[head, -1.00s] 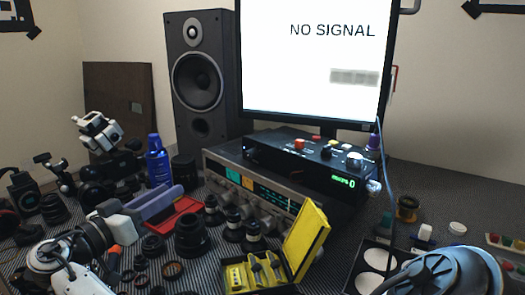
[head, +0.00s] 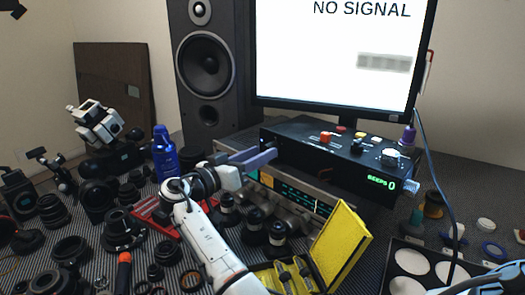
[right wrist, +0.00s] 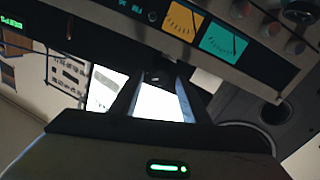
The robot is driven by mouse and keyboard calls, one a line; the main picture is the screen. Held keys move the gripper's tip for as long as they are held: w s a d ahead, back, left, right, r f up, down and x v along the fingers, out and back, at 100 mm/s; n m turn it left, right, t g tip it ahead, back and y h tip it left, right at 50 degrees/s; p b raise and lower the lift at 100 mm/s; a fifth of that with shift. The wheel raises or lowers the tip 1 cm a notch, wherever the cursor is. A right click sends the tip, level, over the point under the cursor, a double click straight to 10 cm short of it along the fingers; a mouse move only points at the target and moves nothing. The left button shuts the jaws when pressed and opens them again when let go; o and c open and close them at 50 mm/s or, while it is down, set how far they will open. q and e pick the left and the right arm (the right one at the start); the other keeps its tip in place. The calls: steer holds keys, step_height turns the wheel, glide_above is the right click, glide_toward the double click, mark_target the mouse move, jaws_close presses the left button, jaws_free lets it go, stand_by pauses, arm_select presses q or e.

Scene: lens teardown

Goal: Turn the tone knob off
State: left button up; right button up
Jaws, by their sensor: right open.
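The silver receiver (head: 308,208) stands mid-table under a black box, with a lit teal dial and a row of knobs along its front. I cannot tell which knob is the tone knob, as labels are too small. My right gripper (head: 264,158) is open and empty at the receiver's left front, by the box's left end. In the right wrist view, the open fingers (right wrist: 156,82) point towards the receiver front, apart from the knobs. That view is turned over and shows an amber meter, a teal meter and several knobs (right wrist: 270,29).
The black box (head: 330,160) with buttons and a green display sits on the receiver. A yellow case (head: 340,246) stands open in front. Several lenses (head: 254,229) crowd the front left. A blue bottle (head: 164,155) and a speaker (head: 206,75) stand behind. A monitor (head: 335,60) is at the back.

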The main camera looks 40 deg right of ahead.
arm_select(q)
steer(key=shift+w+r, duration=0.4)
steer(key=shift+w, duration=0.2)
arm_select(e)
steer(key=shift+w+d, duration=0.1)
steer(key=shift+d, duration=0.7)
